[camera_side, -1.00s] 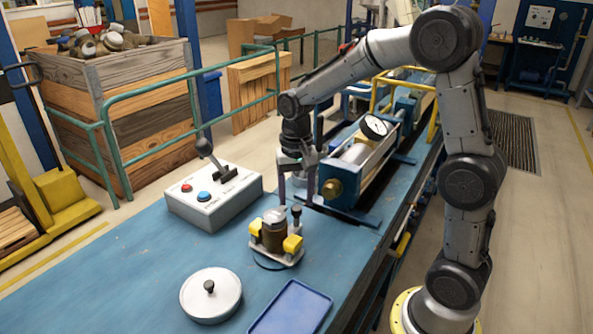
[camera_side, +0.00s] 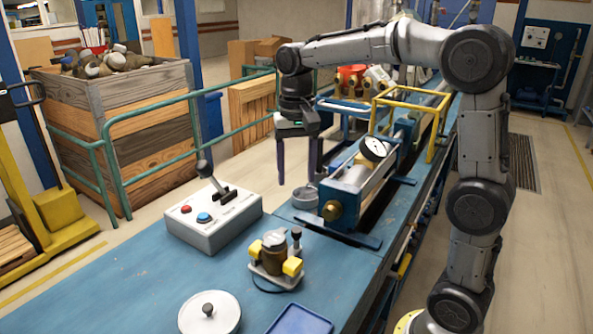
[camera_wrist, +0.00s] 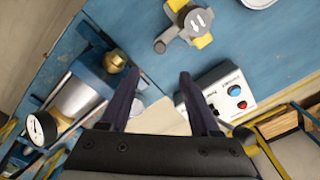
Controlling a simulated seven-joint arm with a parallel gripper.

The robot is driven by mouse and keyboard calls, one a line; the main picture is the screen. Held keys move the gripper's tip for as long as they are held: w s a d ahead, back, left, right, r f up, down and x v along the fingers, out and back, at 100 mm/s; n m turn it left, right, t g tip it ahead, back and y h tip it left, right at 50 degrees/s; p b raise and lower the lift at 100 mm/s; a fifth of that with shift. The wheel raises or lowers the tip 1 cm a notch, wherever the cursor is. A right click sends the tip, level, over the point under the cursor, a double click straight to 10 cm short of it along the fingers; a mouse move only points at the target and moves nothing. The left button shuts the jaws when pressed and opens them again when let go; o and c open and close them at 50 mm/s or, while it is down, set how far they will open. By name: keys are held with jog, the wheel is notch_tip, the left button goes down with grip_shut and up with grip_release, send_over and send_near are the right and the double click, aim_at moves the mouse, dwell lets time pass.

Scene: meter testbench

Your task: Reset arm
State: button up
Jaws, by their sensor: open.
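My gripper (camera_side: 296,180) is open and empty in the side view. Its two dark fingers point down and are apart, above the blue bench near its back edge. The fingers also show in the wrist view (camera_wrist: 157,75), spread with nothing between them. In the side view a grey control box (camera_side: 212,215) with a lever, a red button and a blue button stands left of the gripper. A meter bench with a dial gauge (camera_side: 373,148) and a brass end fitting (camera_side: 332,210) stands right of it. A small grey round part (camera_side: 306,198) sits below the fingers, beside the meter bench.
A brass meter in a yellow-jawed holder (camera_side: 275,257), a round grey lid (camera_side: 209,313) and a blue tray (camera_side: 300,322) are on the bench's near part. Green railings (camera_side: 165,156) and a wooden crate (camera_side: 150,125) stand behind. A yellow frame (camera_side: 410,105) rises over the meter bench.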

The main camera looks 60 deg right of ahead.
jog(key=s+a+r+n+t, duration=0.2)
jog(key=s+a+r+t, duration=0.15)
jog(key=s, duration=0.75)
jog(key=s+a+f+n+t, duration=0.2)
jog(key=s+f+n, duration=0.5)
jog(key=s, duration=0.1)
